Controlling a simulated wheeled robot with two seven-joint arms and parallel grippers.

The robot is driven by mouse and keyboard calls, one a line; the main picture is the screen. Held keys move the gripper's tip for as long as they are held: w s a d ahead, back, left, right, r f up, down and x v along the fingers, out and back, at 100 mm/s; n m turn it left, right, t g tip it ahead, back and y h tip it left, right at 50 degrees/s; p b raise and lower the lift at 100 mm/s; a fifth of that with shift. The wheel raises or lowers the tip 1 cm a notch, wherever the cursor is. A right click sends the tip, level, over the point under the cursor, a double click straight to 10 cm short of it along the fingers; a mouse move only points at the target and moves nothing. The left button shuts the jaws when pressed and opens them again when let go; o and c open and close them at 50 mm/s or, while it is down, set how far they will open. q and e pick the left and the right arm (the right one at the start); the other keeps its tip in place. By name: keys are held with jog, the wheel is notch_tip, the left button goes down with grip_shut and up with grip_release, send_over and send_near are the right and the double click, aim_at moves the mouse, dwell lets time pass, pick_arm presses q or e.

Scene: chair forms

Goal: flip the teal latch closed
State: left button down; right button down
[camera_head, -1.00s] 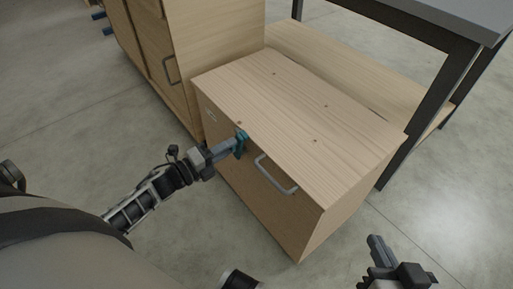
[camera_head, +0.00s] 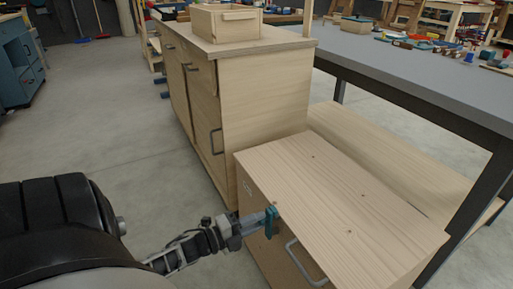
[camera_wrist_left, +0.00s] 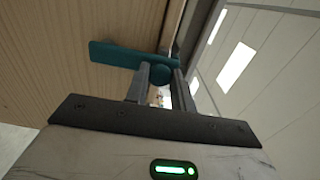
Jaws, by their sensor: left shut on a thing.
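My left gripper (camera_head: 258,222) reaches in from the left and is shut on the latch. My right gripper is outside both current views.
A grey handle (camera_head: 304,264) is on the cabinet front, right of the latch. A taller wooden cabinet (camera_head: 262,95) with an open box (camera_head: 225,22) on top stands behind. A dark-legged grey table (camera_head: 420,80) is at right.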

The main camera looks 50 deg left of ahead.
pick_arm(q)
jog(key=c, duration=1.2)
grip_release()
jog(key=shift+a, duration=0.1)
jog(key=shift+o, duration=0.2)
jog(key=shift+s, duration=0.1)
jog(key=p+v, duration=0.1)
jog(key=v, duration=1.4)
jog(key=shift+s+p, duration=0.3)
jog(key=shift+s, duration=0.1)
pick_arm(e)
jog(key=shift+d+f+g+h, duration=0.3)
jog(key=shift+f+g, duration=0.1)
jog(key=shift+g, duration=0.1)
pick_arm(q)
jog(key=shift+a, duration=0.15)
